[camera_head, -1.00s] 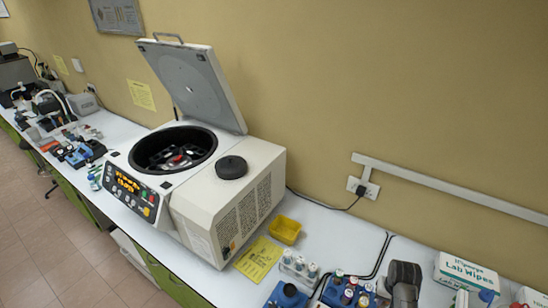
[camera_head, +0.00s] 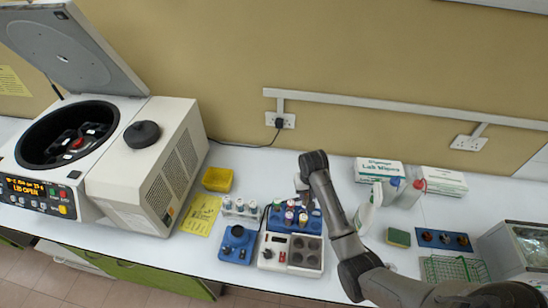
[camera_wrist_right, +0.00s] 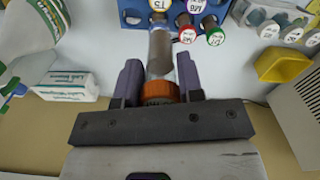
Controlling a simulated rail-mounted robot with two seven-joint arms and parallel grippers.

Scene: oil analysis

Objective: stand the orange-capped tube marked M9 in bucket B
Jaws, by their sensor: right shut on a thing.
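My right gripper (camera_wrist_right: 158,80) is shut on an orange-capped tube (camera_wrist_right: 160,50) in the wrist view. The orange cap (camera_wrist_right: 160,92) sits between the finger bases, and the grey tube body points away toward the blue rack. I cannot read M9 on it. In the head view my right gripper (camera_head: 301,192) is small, just behind the blue rack; the tube is hard to make out there. The centrifuge (camera_head: 165,165) stands at the left with its lid up. Its dark bowl (camera_head: 35,150) holds a rotor with red parts; no letter B is legible. My left gripper is out of view.
The blue rack (camera_head: 275,221) holds several capped tubes; it also shows in the wrist view (camera_wrist_right: 132,18). Nearby are a white rack of bottles (camera_head: 240,208), a yellow tray (camera_head: 217,179) and a white device (camera_head: 291,254). Wipes boxes (camera_head: 378,170) and wash bottles stand right.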

